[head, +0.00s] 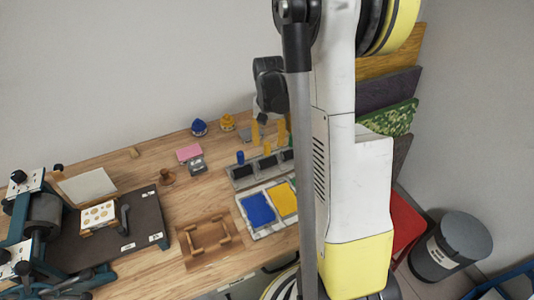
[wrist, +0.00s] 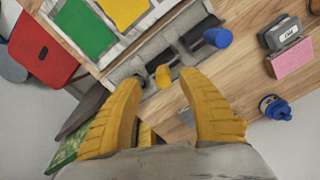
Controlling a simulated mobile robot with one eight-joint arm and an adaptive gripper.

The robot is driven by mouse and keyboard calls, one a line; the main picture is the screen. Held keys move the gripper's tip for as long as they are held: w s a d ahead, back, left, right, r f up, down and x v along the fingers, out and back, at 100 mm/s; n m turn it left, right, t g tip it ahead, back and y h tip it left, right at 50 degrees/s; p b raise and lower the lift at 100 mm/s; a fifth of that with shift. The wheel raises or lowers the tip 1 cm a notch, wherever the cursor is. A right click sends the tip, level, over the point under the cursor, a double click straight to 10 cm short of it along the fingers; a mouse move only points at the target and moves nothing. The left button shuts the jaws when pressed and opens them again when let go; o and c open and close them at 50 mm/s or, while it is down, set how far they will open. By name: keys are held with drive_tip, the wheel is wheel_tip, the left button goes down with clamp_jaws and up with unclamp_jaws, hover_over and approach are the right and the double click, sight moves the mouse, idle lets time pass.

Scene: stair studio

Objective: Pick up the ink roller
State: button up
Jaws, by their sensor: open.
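A grey rack (head: 231,184) with dark compartments stands near the back of the wooden bench. A blue cylinder (head: 240,157) and a yellow cylinder (head: 267,148) rise from it; they look like roller handles, but I cannot tell which is the ink roller. In the wrist view the yellow cylinder (wrist: 163,76) shows just beyond and between my fingertips, and the blue cylinder (wrist: 217,37) is farther to the upper right. My gripper (head: 268,134) has yellow fingers spread apart, empty, above the rack's back side; it also shows in the wrist view (wrist: 165,88).
A tray with blue (head: 258,209) and yellow (head: 284,199) ink slabs lies in front of the rack. Blue (head: 199,127) and yellow (head: 227,122) containers stand by the wall. A pink block (head: 189,152), wooden frame (head: 210,238) and press (head: 42,215) are left. Upright boards (head: 388,90) are right.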

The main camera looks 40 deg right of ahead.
drive_tip(key=f, duration=0.2)
drive_tip(key=f+b, duration=0.1)
drive_tip(key=f, duration=0.1)
drive_tip(key=shift+w+a, duration=0.1)
drive_tip(key=shift+w, duration=0.15)
clamp_jaws()
drive_tip(key=shift+r, duration=0.15)
drive_tip(key=r+p, duration=0.1)
drive_tip(key=r, duration=0.3)
drive_tip(key=shift+s+r+p, duration=0.2)
drive_tip(key=shift+r+p, duration=0.1)
drive_tip(key=shift+p, duration=0.05)
drive_tip(key=s+r+p, duration=0.2)
drive_tip(key=s+r, duration=0.4)
drive_tip(key=s, duration=0.5)
drive_tip(key=shift+s, duration=0.15)
drive_tip(key=shift+r, duration=0.1)
